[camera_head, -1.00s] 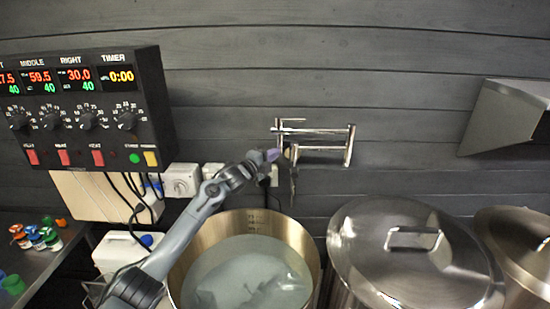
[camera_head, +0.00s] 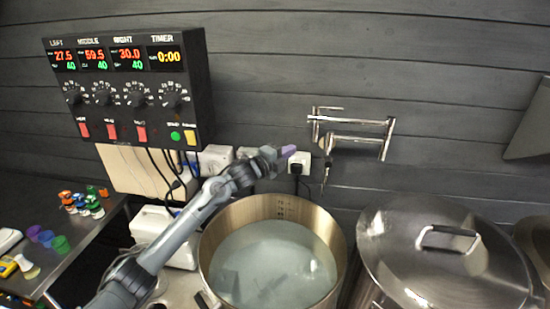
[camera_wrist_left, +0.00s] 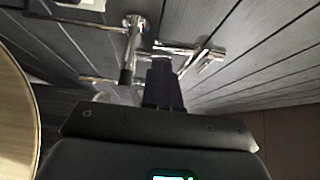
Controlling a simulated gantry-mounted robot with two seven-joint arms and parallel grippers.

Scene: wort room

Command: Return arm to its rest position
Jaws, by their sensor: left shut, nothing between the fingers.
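My left arm (camera_head: 183,232) comes in from the lower left and reaches up over the left rim of the open pot (camera_head: 333,228). My left gripper (camera_head: 289,151) is shut and empty, with a purple tip, in front of the wall near a white socket. It is left of the folding metal pot-filler tap (camera_head: 350,138) and apart from it in the head view. In the left wrist view the dark fingers (camera_wrist_left: 163,75) are together, with the tap (camera_wrist_left: 128,50) beyond them. My right gripper is in neither view.
The open pot holds cloudy liquid. A lidded steel pot (camera_head: 400,262) stands to its right. A control panel (camera_head: 130,90) hangs on the wall at upper left. Small coloured items (camera_head: 82,202) lie on the left counter.

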